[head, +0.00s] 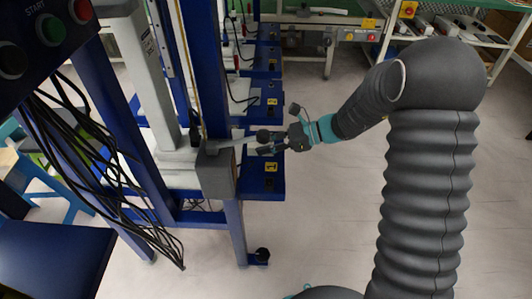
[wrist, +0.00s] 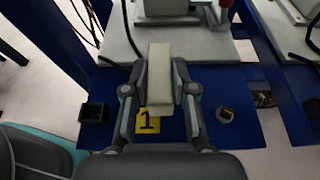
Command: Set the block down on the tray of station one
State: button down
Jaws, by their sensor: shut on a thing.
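A pale beige block (wrist: 160,75) is held between the two fingers of my gripper (wrist: 160,92) in the wrist view. The gripper is shut on it, and it points away from the wrist. Behind and below it is the blue tray of station one (wrist: 178,128), with a yellow label 1 (wrist: 148,122) partly covered by a finger. In the head view my gripper (head: 268,143) is over the inner part of the same blue tray (head: 262,186). The gap between block and tray cannot be judged.
A black square holder (wrist: 95,113) and a small round fitting (wrist: 225,114) are on the tray. A white plate (wrist: 118,45) with a press fixture lies beyond it. In the head view, a dark grey box on a blue post (head: 217,170) stands close left of the gripper.

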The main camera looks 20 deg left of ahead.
jog(key=shift+f, duration=1.7)
jog(key=shift+f, duration=0.15)
jog(key=c, duration=0.9)
grip_release()
jog(key=shift+c, duration=0.2)
